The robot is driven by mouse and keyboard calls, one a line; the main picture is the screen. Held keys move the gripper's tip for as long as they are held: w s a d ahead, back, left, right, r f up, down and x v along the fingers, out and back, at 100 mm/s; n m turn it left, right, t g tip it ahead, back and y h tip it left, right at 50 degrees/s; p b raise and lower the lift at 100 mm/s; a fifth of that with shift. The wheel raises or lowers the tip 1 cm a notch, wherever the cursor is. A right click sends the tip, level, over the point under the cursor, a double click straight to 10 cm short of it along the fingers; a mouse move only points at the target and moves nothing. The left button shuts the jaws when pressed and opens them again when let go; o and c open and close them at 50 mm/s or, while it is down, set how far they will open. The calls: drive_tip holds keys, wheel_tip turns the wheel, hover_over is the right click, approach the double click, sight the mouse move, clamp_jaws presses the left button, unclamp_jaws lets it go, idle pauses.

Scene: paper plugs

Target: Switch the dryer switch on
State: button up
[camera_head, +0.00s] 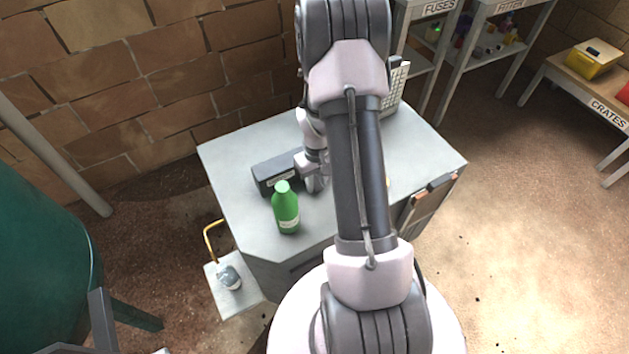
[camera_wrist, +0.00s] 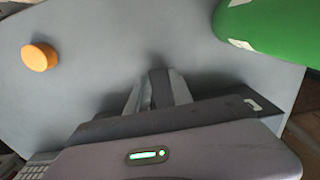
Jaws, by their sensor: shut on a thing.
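A dark box (camera_head: 274,172) with a pale label, too small to read, stands on the grey bench (camera_head: 232,152); it may be the dryer switch. My gripper (camera_head: 310,172) is low over the bench at the box's right end, partly behind my own arm. In the wrist view my fingers (camera_wrist: 158,92) are closed around a dark grey piece (camera_wrist: 160,86). I cannot tell whether this is the switch's lever, or which way it is set.
A green bottle (camera_head: 286,210) stands just in front of the box; it also shows in the wrist view (camera_wrist: 275,22). An orange round knob (camera_wrist: 39,57) sits on the bench top. A keypad-like panel (camera_head: 396,84) is at the back. Bare bench lies right of my arm.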

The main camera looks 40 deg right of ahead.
drive_tip(key=shift+w+r+p, duration=0.1)
drive_tip(key=shift+r+p, duration=1.5)
drive_tip(key=shift+r, duration=0.65)
drive_tip(key=o, duration=0.9)
drive_tip(key=shift+r+p, duration=1.45)
drive_tip(key=shift+r, duration=0.55)
drive_tip(key=shift+r, duration=0.1)
